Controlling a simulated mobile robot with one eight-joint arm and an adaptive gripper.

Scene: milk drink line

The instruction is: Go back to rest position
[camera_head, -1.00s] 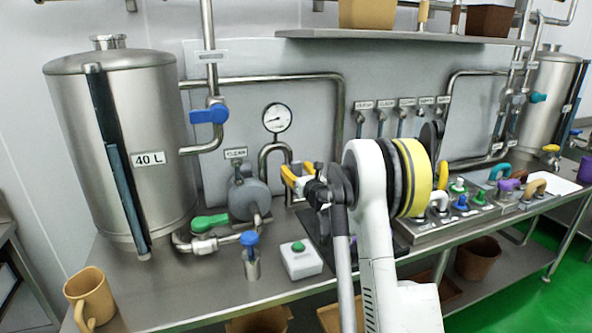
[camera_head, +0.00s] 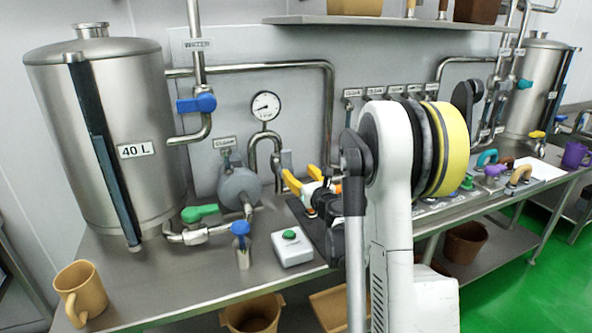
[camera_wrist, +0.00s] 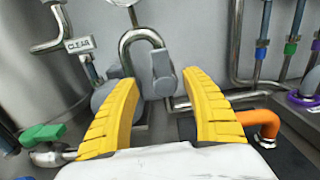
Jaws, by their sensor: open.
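My gripper (camera_head: 304,181) has yellow fingers and is in front of the pipework at the middle of the bench in the head view. In the wrist view its two yellow fingers (camera_wrist: 163,105) are spread wide apart with nothing between them. Beyond them are a curved steel pipe (camera_wrist: 127,42) and a grey lever (camera_wrist: 163,72). My white arm covers part of the bench's middle and right in the head view.
A 40 L steel tank (camera_head: 105,150) stands at the left. A tan mug (camera_head: 80,291) is at the front left edge. A green-button box (camera_head: 292,248) and a green-handled valve (camera_head: 199,213) are near my gripper. A shelf (camera_head: 390,22) hangs above.

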